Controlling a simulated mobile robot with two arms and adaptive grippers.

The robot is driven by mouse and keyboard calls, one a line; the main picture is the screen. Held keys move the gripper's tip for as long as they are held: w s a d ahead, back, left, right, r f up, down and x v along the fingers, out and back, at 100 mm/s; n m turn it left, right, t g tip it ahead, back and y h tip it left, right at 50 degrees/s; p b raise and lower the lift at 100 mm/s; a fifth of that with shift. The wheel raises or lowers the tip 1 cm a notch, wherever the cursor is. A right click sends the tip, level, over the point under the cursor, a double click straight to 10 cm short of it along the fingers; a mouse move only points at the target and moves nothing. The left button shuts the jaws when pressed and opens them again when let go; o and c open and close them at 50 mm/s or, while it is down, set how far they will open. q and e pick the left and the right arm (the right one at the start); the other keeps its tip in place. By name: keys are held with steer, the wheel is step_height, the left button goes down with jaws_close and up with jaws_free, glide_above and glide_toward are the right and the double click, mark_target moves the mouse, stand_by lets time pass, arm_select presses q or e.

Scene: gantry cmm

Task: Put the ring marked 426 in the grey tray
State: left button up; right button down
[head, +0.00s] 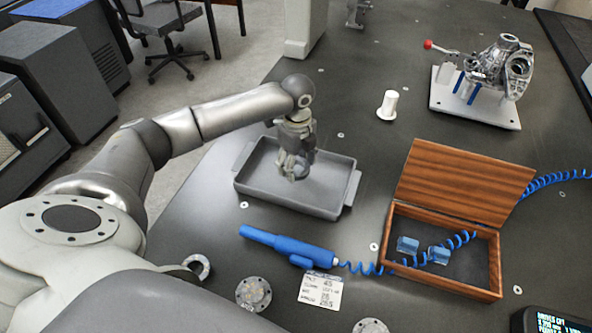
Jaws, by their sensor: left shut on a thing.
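The grey tray (250,186) sits on the dark table near the middle of the head view, with a handle at each end. My left gripper (296,172) points down over the inside of the tray and is shut on a small grey metal part, which looks like a ring. The fingers mostly hide it, and I cannot read any mark on it or tell whether it touches the tray floor. A metal ring (204,272) lies on the table at lower left, partly behind my own body. No 426 mark is readable. My right gripper is out of view.
Round metal flanges (253,293) lie near the front edge, beside a white label card (320,290). A blue probe handle (285,245) with a coiled cable lies in front of the tray. An open wooden box (445,283) stands right. A white spool (388,104) and a fixtured casting (500,68) stand behind.

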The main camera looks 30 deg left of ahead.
arm_select(q)
steer(key=shift+w+a+f, duration=0.35)
steer(key=shift+w+f, duration=0.05)
steer(key=shift+f, duration=1.8)
steer(key=o, duration=1.3)
steer(key=shift+f, duration=0.15)
step_height(320, 180, up, 12)
steer(key=shift+r, duration=0.2)
